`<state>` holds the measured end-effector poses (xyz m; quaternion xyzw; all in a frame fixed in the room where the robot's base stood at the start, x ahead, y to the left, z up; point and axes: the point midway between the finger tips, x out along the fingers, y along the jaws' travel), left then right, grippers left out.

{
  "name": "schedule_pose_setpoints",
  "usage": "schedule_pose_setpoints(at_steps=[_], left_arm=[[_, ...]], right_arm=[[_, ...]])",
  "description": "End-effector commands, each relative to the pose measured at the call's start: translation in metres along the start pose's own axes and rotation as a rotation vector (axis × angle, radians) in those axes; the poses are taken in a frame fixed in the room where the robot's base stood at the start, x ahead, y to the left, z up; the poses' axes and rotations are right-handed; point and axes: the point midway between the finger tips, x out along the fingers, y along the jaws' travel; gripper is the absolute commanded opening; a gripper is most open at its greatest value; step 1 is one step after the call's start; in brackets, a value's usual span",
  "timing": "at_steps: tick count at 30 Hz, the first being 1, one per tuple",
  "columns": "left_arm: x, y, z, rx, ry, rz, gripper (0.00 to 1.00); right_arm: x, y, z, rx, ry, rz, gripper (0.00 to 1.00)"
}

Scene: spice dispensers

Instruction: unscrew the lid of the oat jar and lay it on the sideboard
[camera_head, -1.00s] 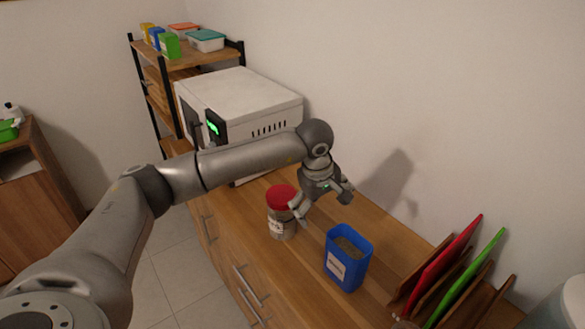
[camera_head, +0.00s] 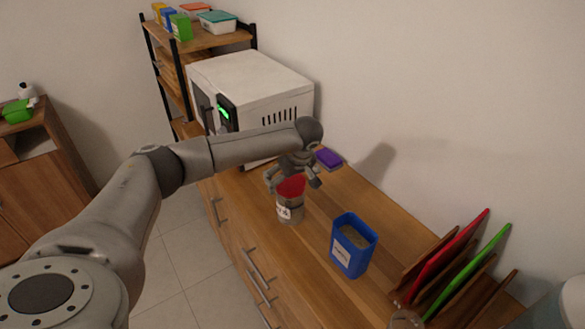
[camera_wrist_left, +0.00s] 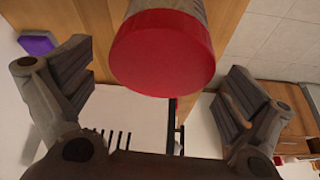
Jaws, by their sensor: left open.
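The oat jar (camera_head: 289,213) stands upright on the wooden sideboard (camera_head: 310,262), a clear body with a white label. Its red lid (camera_head: 291,187) is on top; the lid also shows large in the left wrist view (camera_wrist_left: 162,52). My left gripper (camera_head: 293,182) is above the jar with its fingers spread on either side of the lid. In the left wrist view the open fingers (camera_wrist_left: 155,95) are apart from the lid, with a gap on both sides. My right gripper is not in view.
An open blue container (camera_head: 352,246) stands close to the jar. A microwave (camera_head: 250,90) is behind, with a purple item (camera_head: 328,158) beside it. Cutting boards in a rack (camera_head: 455,265) stand at right. Bare sideboard lies along the wall.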

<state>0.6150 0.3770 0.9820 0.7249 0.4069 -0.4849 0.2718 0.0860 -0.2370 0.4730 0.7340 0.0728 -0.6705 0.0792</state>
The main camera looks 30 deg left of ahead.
Motion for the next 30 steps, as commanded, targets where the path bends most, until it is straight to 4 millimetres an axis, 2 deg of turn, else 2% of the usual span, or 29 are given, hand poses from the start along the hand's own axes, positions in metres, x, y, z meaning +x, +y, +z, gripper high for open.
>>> schedule_pose_setpoints(at_steps=[5, 13, 24, 25, 30], left_arm=[[0.0105, 0.0000, 0.0003, 0.002, 0.000, 0.000, 1.00], [0.0118, 0.0001, 0.0004, 0.001, 0.001, 0.001, 1.00], [0.0114, 0.0001, 0.0003, 0.001, 0.000, 0.001, 0.54], [0.0114, 0.0001, 0.0002, 0.001, 0.000, 0.001, 0.73], [0.0113, 0.0001, 0.0001, 0.001, 0.001, 0.001, 0.52]], right_arm=[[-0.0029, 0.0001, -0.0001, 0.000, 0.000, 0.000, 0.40], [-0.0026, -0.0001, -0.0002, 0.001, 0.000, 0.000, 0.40], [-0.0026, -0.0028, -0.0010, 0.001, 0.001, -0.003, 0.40], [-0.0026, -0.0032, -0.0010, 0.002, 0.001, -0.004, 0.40], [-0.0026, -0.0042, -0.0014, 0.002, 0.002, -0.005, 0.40]])
